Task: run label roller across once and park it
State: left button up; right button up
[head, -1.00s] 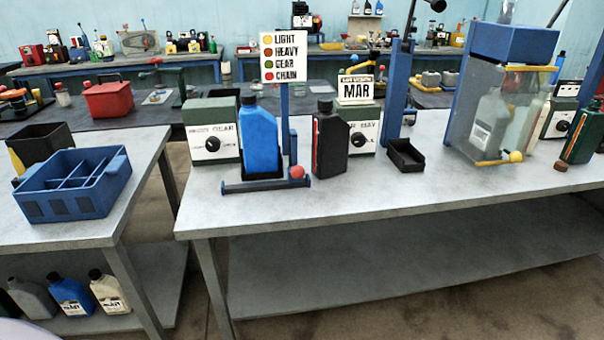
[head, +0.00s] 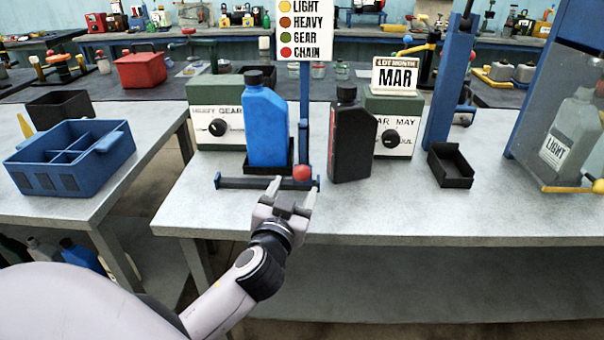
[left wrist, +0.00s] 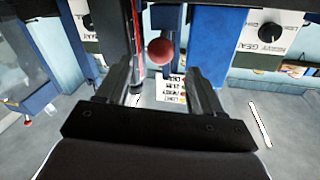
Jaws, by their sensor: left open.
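The label roller appears to be the dark blue bar (head: 245,183) with a red ball knob (head: 301,173) at its right end, low in front of the blue bottle (head: 266,125). The blue bottle stands upright in a dark cradle. My left gripper (head: 288,192) is open and empty just in front of the knob. In the left wrist view the red knob (left wrist: 160,51) shows ahead, roughly between the open fingers (left wrist: 158,72); contact cannot be told. My right gripper is not in view.
A black bottle (head: 352,140) stands right of the knob, close to a blue post (head: 304,110). Dial boxes stand behind. A small black bin (head: 451,165) is further right. A divided blue crate (head: 65,170) sits on the left table.

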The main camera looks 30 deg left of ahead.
aim_at(300, 178)
pick_arm(q)
jog(key=x, duration=0.3)
jog(key=shift+w+a+r, duration=0.1)
jog(key=shift+w+a, duration=0.1)
jog(key=shift+w, duration=0.05)
jog(key=shift+p+x, duration=0.35)
jog(key=shift+x, duration=0.65)
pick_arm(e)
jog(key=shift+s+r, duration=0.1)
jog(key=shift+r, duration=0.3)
